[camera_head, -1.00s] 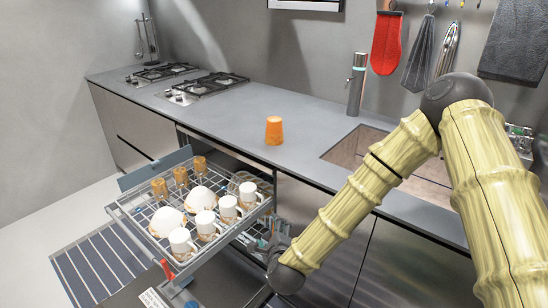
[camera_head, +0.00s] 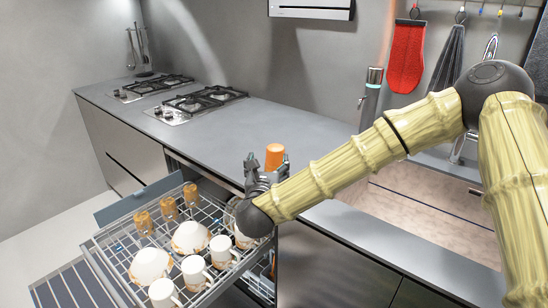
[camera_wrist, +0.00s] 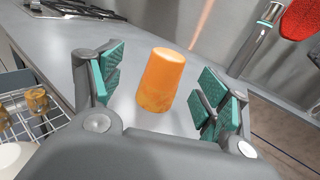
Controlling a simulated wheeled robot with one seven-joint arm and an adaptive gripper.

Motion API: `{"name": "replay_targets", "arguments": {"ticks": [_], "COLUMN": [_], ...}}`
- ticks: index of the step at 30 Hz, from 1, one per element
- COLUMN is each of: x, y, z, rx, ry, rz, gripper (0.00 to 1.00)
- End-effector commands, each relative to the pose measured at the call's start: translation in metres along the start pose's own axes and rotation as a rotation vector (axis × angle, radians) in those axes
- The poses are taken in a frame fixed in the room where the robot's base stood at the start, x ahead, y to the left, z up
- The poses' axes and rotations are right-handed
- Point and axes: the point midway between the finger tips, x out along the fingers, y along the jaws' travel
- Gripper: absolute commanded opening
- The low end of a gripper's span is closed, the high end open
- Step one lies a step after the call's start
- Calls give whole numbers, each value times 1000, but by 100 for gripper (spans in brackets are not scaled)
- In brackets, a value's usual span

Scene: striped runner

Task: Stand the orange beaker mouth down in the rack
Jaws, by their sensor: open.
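The orange beaker (camera_head: 275,153) stands upright on the grey counter near its front edge. In the wrist view the beaker (camera_wrist: 161,82) shows between my finger pads, with a pale round end on top; I cannot tell whether that end is its mouth. My gripper (camera_head: 267,172) is open, its teal-padded fingers on either side of the beaker, with visible gaps to it. The wire rack (camera_head: 118,243) is pulled out at the lower left, below counter height. My wrist hides its right corner.
The rack holds several amber glasses (camera_head: 168,208) at the back, white bowls (camera_head: 191,237) and white mugs (camera_head: 195,270). A hob (camera_head: 208,98) lies on the counter at the far left. The counter left of the beaker is clear.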

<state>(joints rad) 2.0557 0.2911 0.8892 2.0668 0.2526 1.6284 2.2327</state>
Motion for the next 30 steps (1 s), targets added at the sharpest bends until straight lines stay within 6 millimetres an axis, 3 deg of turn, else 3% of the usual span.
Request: {"name": "replay_targets", "arguments": {"ticks": [8,14,24,30], "x": [44,58,99,104], "y": [-4,-3,-8,-7], "z": [-5,-8,-9,-11], "rx": [-3,-4,-4,-4], "ry": [8,12,13,14], "rz": [-6,-3,-2,0], "gripper": [76,76,76,76]}}
